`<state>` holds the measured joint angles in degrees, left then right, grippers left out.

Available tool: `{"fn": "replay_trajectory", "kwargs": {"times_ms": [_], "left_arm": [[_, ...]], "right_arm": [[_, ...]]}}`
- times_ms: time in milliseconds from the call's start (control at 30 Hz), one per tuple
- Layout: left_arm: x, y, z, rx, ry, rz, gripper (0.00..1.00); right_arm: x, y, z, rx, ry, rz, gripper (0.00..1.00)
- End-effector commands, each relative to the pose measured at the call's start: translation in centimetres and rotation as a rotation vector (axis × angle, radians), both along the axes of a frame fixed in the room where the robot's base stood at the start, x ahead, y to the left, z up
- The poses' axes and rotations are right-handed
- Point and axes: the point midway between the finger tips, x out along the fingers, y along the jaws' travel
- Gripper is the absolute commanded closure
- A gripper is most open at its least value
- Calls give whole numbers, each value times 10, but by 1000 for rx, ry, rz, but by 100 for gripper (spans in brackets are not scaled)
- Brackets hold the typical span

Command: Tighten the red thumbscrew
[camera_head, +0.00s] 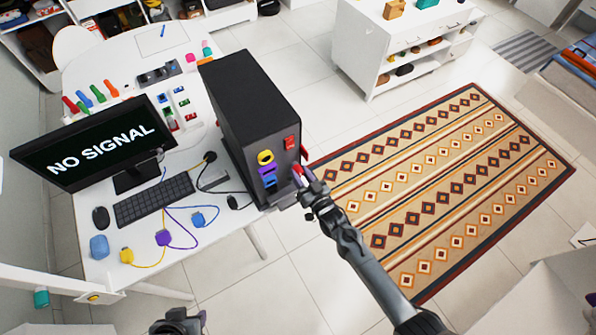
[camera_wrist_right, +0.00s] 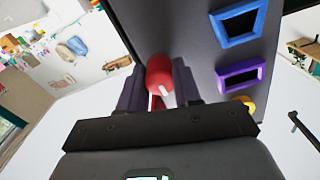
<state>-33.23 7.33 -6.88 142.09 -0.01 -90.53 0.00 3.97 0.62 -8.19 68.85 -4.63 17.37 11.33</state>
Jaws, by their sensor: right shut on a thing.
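The red thumbscrew (camera_wrist_right: 159,73) is a rounded knob on the dark panel of the black computer case (camera_head: 247,95). In the right wrist view it sits between the two fingers of my right gripper (camera_wrist_right: 160,85), which is shut on it. In the head view my right gripper (camera_head: 303,180) reaches the lower right edge of the case, and a bit of the red knob (camera_head: 298,170) shows at its fingertips. My left gripper (camera_head: 180,322) is partly in view at the bottom edge, away from the case; its finger opening is unclear.
The case stands on a white desk with a monitor (camera_head: 95,140), a keyboard (camera_head: 154,199), and yellow, purple and blue cables in front. Colored ports and a red switch (camera_head: 290,142) are on its panel. Open floor and a patterned rug (camera_head: 440,190) lie to the right.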

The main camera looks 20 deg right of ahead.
Motion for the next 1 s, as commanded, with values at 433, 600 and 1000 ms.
{"fn": "replay_trajectory", "kwargs": {"times_ms": [433, 600, 1000], "left_arm": [[0, -2, 13, -9, 0, 6, 57], [0, -3, 17, -14, 0, 9, 57], [0, -2, 17, -8, 0, 6, 57]], "right_arm": [[1, 0, 2, 920, 203, -3, 100], [1, 0, 1, 1176, 260, -2, 100], [1, 0, 0, 1273, 283, -1, 64]]}}
